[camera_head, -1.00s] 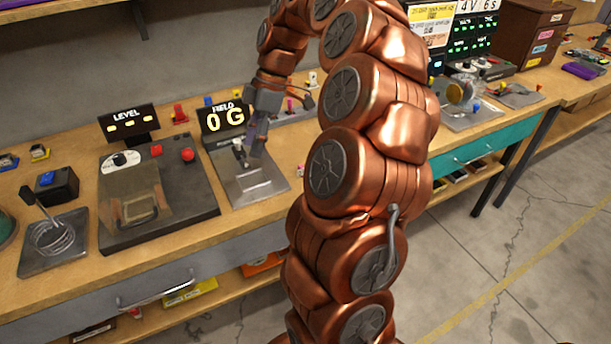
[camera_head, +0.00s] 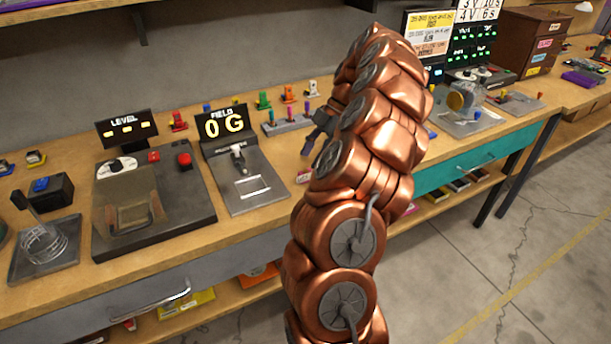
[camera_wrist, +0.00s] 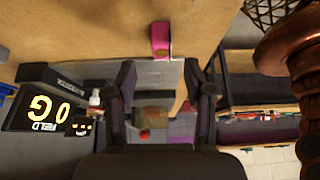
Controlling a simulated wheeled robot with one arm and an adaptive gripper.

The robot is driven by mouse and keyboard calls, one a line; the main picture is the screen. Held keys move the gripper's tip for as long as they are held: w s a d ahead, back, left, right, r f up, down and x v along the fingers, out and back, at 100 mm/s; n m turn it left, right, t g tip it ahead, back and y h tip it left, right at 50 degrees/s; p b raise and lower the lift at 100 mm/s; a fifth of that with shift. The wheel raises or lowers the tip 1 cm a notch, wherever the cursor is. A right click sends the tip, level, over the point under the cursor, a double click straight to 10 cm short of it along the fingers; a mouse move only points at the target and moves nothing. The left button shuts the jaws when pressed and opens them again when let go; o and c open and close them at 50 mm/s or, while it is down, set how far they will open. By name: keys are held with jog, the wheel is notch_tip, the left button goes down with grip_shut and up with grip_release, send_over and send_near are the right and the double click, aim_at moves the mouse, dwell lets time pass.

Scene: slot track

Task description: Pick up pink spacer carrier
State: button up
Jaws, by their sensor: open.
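The pink spacer carrier (camera_head: 304,176) is a small pink block on the wooden bench, right of the FIELD station's metal plate and partly hidden by my arm. In the wrist view a pink block (camera_wrist: 160,40) lies on bare wood, roughly in line with the gap between my fingers and beyond their tips. My gripper (camera_wrist: 160,75) is open, with its two dark fingers apart and nothing between them. In the head view my gripper (camera_head: 312,140) is above the bench, up and slightly right of the pink block, mostly hidden behind my arm.
The FIELD station (camera_head: 245,180) with its "0 G" display stands left of the pink block. A grey rack (camera_head: 287,125) with coloured pegs is behind it. Green (camera_head: 263,100), orange (camera_head: 288,94) and white (camera_head: 312,89) carriers stand along the back. Wood around the pink block is clear.

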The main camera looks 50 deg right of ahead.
aim_at(306, 171)
jog(key=shift+p+x, duration=0.7)
jog(key=shift+x, duration=2)
jog(key=shift+s+d+f, duration=0.1)
jog(key=shift+s, duration=0.05)
grip_shut()
